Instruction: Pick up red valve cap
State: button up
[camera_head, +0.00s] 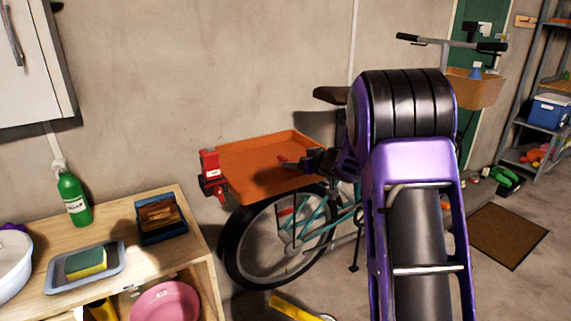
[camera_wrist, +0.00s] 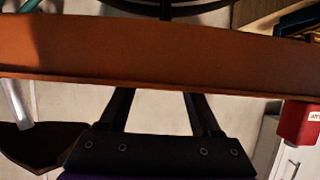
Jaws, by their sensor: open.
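A small red object (camera_head: 283,158), which looks like the red valve cap, is in the orange tray (camera_head: 245,160) near its right side. It is too small to make out its shape. My gripper (camera_head: 293,165) reaches over the right part of the tray, close beside the red object in the picture. In the wrist view my gripper (camera_wrist: 157,95) has two dark fingers spread apart with nothing between them. The tray's orange wall (camera_wrist: 150,55) crosses the wrist view just beyond the fingertips. The cap does not show in the wrist view.
The tray sits above the rear wheel of a bicycle (camera_head: 275,240). A red box (camera_head: 209,162) is at the tray's left edge and shows in the wrist view (camera_wrist: 298,122). A wooden bench (camera_head: 185,215) with a green bottle (camera_head: 74,198) stands at left. The wall is close behind.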

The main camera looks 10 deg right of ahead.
jog(key=x, duration=0.4)
jog(key=shift+w+a+f+b, duration=0.2)
jog(key=shift+w+a+b, duration=0.05)
jog(key=shift+b, duration=0.1)
jog(key=shift+c, duration=0.2)
grip_shut()
